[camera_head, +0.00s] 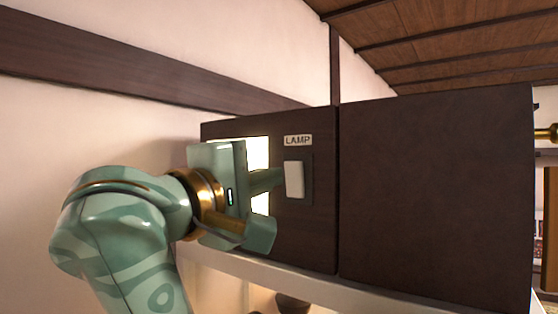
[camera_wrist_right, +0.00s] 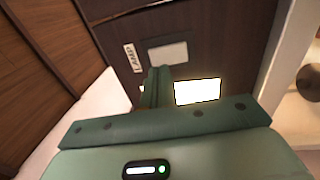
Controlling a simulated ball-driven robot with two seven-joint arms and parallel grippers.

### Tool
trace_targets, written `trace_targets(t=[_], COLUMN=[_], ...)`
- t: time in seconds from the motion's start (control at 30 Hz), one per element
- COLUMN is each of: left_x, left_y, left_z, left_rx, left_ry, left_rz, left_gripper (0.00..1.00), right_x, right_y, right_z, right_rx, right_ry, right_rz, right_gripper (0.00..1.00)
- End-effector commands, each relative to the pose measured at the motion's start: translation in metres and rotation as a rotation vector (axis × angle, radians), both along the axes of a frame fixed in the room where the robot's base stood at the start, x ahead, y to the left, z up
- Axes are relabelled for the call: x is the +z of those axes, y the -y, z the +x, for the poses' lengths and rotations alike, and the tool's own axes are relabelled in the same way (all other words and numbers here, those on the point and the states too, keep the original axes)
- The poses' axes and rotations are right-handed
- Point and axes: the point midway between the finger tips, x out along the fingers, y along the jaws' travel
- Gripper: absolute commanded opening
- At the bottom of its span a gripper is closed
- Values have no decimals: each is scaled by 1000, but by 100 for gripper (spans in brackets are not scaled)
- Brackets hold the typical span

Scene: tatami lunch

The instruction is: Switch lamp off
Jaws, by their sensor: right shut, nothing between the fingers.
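A pale rocker switch (camera_head: 294,179) sits on the dark cabinet front under a small "LAMP" label (camera_head: 298,140). A bright, glowing panel (camera_head: 259,152) is just left of the switch, partly hidden by my right gripper. My right gripper (camera_head: 280,180) is shut and empty, with its fingertips at the left edge of the switch; whether they touch is hard to tell. In the right wrist view, the fingertips (camera_wrist_right: 158,74) are close to the switch (camera_wrist_right: 168,54), and the lit panel (camera_wrist_right: 198,92) is beside them. My left gripper is not in view.
The dark cabinet (camera_head: 435,190) stands on a pale ledge (camera_head: 300,285), and its plain right section is clear. A pale wall (camera_head: 120,120) with a dark beam is behind my arm. A round dark object (camera_head: 292,302) is below the ledge.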

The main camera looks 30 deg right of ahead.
Motion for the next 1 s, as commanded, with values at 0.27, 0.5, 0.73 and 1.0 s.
trace_targets(t=[0.27,0.5,0.73,1.0], left_x=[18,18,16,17], left_y=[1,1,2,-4], left_z=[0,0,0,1], left_rx=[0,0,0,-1], left_ry=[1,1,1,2], left_rz=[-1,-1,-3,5], left_gripper=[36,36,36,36], right_x=[5,4,4,4], right_y=[26,28,35,35], right_z=[11,12,13,12], right_rx=[0,1,-1,0], right_ry=[0,-1,-1,-2], right_rz=[0,1,1,1], right_gripper=[0,0,0,0])
